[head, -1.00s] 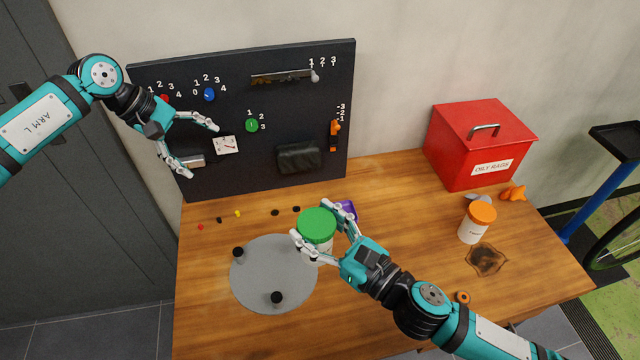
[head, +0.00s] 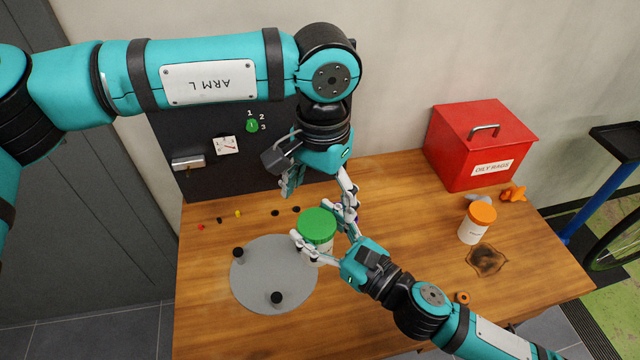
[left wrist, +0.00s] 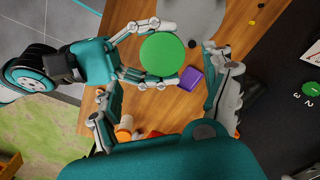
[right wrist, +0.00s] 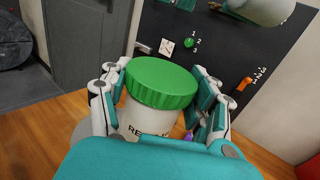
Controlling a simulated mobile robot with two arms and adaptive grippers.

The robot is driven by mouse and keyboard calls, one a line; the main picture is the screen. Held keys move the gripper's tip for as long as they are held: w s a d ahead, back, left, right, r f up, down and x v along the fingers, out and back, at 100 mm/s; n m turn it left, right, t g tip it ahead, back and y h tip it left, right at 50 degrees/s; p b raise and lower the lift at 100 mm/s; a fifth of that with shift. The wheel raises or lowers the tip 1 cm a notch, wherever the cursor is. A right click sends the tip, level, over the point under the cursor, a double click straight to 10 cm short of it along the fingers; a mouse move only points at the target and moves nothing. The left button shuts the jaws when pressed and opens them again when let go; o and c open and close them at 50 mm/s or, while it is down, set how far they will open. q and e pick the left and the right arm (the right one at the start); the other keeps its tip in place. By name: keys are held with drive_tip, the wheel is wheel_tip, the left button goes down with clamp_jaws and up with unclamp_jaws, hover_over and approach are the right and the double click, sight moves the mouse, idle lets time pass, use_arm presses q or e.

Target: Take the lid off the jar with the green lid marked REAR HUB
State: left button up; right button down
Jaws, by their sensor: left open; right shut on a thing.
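The jar stands on the wooden table at the grey disc's right edge, with a white body (right wrist: 150,117) and a green lid (head: 317,223). The lid is on the jar, also seen from above in the left wrist view (left wrist: 163,54). My right gripper (right wrist: 155,90) is shut on the jar, fingers on either side of its body. My left gripper (head: 322,192) is open, pointing down behind and above the jar, its fingers apart from the lid.
A purple object (left wrist: 190,78) lies close beside the jar. The grey disc (head: 262,265) bears two black pegs. An orange-lidded jar (head: 477,222) and a red bin (head: 480,145) stand to the right. A dark pegboard (head: 220,170) is at the back, partly hidden by my left arm.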

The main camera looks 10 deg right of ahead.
sight(317, 222)
use_arm(q)
wheel_tip(317, 222, down, 7)
drive_tip(key=shift+r, duration=0.2)
drive_tip(key=c, duration=1.2)
drive_tip(key=o, duration=1.2)
drive_tip(key=shift+o, duration=0.2)
drive_tip(key=shift+r, duration=0.15)
wheel_tip(317, 222, up, 4)
drive_tip(key=shift+r, duration=0.2)
drive_tip(key=shift+c, duration=0.2)
drive_tip(key=shift+a+r, duration=0.15)
drive_tip(key=shift+r, duration=0.65)
drive_tip(key=shift+a+r, duration=0.1)
drive_tip(key=shift+r, duration=0.65)
drive_tip(key=shift+w+f, duration=0.15)
drive_tip(key=shift+f, duration=3.7)
